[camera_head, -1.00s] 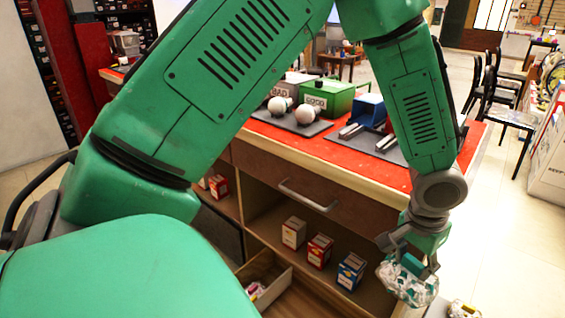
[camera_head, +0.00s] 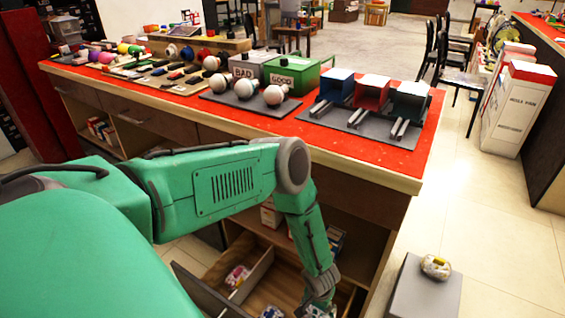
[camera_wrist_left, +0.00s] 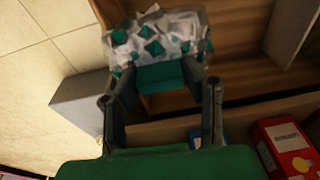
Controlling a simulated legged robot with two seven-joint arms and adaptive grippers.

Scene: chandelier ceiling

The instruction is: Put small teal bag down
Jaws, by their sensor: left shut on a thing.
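The small teal bag (camera_wrist_left: 155,40), clear with teal and white pieces, is between the fingertips of my left gripper (camera_wrist_left: 160,78) in the left wrist view. The gripper is shut on it. In the head view my left gripper (camera_head: 318,296) is low by the open lower shelf of the counter, at the bottom edge of the picture. The bag is mostly cut off there. I cannot tell whether the bag touches anything below. My right gripper is not in view.
A grey block (camera_head: 412,295) with another small bag (camera_head: 435,266) on top stands on the floor at right. A wooden bin holds a pinkish bag (camera_head: 237,276). Boxes stand on the shelf; a red box (camera_wrist_left: 290,145) is near the gripper. The red counter (camera_head: 395,152) overhangs the shelf.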

